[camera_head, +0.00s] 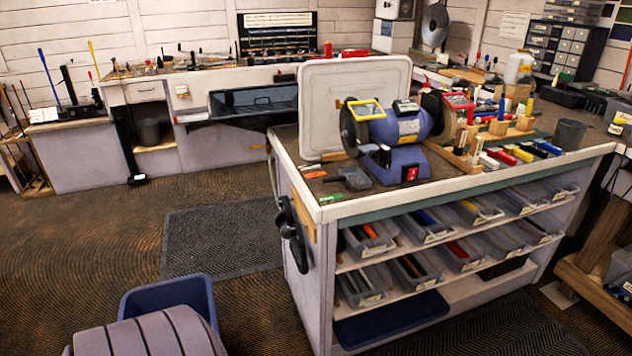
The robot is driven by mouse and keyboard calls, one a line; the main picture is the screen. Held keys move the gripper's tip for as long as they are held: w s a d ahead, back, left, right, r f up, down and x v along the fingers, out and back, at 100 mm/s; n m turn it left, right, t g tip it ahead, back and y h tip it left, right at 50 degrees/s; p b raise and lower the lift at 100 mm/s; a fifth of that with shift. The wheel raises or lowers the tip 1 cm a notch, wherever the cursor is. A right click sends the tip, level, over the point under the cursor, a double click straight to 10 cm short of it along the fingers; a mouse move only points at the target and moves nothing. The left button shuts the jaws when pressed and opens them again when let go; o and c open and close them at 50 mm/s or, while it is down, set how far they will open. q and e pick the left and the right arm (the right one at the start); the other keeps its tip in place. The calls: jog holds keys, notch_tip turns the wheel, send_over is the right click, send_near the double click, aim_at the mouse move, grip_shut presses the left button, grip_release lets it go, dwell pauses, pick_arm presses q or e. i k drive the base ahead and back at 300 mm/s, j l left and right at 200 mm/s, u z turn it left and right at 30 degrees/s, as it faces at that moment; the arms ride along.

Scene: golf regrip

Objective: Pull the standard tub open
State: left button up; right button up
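Several clear plastic tubs with small white front labels sit on two open shelves in the front of the workbench. The upper row runs from a tub with orange and red grips (370,238) to a tub at the right end (560,188). The lower row starts with a tub at the left (361,287), beside another tub with dark grips (413,271). The labels are too small to read, so I cannot tell which is the standard tub. All the tubs appear seated on their shelves. Neither of my grippers is in view.
A blue bench grinder (405,140) and several grips stand on the workbench top (330,205). A dark blue flat bin (390,320) lies on the bottom shelf. A blue bin (170,296) is at the lower left. Open floor lies left of the workbench, with a grey mat (222,238).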

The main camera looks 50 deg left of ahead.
aim_at(369, 243)
jog(key=u, duration=1.25)
